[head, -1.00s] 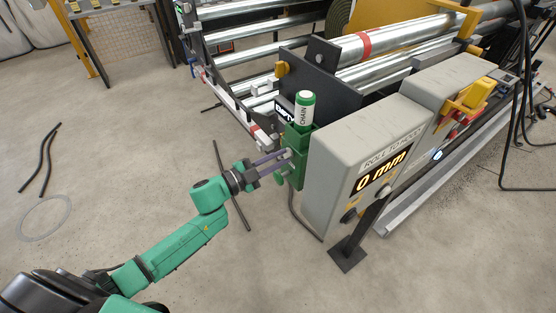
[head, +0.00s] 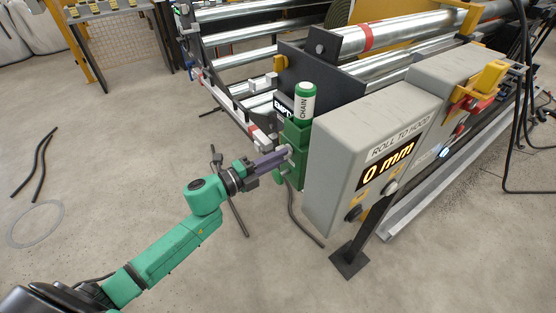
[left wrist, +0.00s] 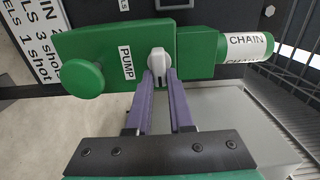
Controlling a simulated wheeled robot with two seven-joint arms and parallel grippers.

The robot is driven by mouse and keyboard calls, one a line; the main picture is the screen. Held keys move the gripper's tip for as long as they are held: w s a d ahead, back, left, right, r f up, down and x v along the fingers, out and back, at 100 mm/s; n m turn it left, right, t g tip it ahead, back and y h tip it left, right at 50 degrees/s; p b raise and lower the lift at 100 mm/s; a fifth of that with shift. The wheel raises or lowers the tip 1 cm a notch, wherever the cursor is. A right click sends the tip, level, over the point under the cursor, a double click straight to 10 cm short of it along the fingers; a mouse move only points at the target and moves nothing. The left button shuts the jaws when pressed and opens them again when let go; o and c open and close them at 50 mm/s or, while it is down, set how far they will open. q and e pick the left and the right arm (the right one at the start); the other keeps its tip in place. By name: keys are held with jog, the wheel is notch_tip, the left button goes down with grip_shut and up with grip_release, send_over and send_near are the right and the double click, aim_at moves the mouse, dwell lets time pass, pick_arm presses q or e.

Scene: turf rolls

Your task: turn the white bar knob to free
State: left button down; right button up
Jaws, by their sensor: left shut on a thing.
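The white bar knob (left wrist: 158,62) sits on the front of a green pump box (left wrist: 100,52) marked PUMP in the left wrist view. My left gripper (left wrist: 160,78) is shut on the knob, one purple finger on each side of it. In the head view the knob (head: 288,151) is a small pale spot at the tips of my left gripper (head: 284,155), against the green box (head: 295,140). The marks for the knob's positions cannot be read. My right gripper is not in view.
A green and white CHAIN bottle (head: 306,101) stands on the pump box. A grey cabinet (head: 350,150) with a 0 mm display is close on the right. A dark cable (head: 292,205) hangs below. Metal rollers (head: 390,40) lie behind; the floor at left is mostly clear.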

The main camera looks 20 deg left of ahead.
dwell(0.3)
pick_arm(q)
jog(key=shift+f, duration=0.1)
jog(key=c, duration=0.8)
grip_release()
jog(key=b+v, duration=0.1)
jog(key=v, duration=1.3)
jog(key=shift+s, duration=0.3)
jog(key=shift+a, duration=0.15)
